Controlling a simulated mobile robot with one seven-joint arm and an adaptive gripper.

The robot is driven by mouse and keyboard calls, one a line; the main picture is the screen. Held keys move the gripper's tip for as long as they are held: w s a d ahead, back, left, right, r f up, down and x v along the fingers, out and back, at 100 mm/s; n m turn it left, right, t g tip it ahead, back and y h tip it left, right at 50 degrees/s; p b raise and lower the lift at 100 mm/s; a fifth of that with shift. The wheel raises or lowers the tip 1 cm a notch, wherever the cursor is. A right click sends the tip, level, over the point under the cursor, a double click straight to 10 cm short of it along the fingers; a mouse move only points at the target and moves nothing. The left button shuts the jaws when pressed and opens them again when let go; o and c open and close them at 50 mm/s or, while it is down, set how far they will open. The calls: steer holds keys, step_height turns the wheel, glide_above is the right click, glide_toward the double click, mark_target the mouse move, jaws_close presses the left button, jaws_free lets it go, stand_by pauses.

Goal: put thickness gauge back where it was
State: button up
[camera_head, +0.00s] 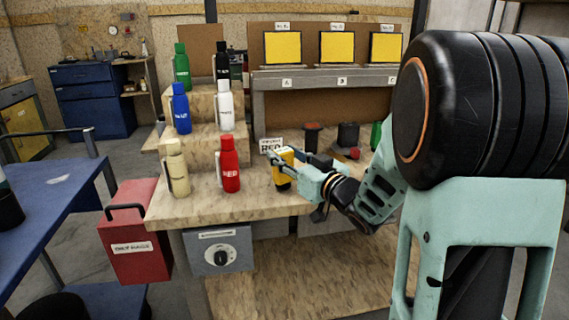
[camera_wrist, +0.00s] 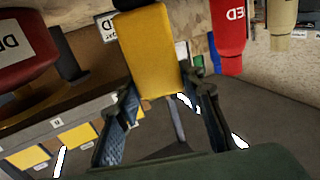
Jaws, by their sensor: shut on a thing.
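My gripper (camera_head: 285,157) is above the right part of the wooden bench and shut on a yellow block-shaped thing with a black lower end, which I take for the thickness gauge (camera_head: 283,171). In the wrist view the yellow gauge (camera_wrist: 152,48) is at the top middle, with the two fingers of my gripper (camera_wrist: 165,98) on either side of its near end. Its dark end is cut off by the top edge. Whether the gauge touches the bench is unclear.
A red bottle (camera_head: 229,166) and a cream bottle (camera_head: 177,168) stand left of my gripper. Black-and-red items (camera_head: 312,138) stand behind on the right. Several bottles stand on wooden steps (camera_head: 203,144).

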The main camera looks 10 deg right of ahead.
steer(key=shift+f, duration=0.4)
steer(key=shift+f, duration=0.25)
steer(key=o, duration=1.4)
steer(key=shift+r, duration=0.15)
steer(key=shift+s+d+r, duration=0.1)
steer(key=shift+r, duration=0.05)
steer(key=p+v, duration=0.1)
steer(key=v, duration=1)
steer(key=shift+s+d+p, duration=0.1)
steer(key=shift+s+p, duration=0.25)
steer(key=shift+s, duration=0.05)
steer(key=shift+w, duration=0.1)
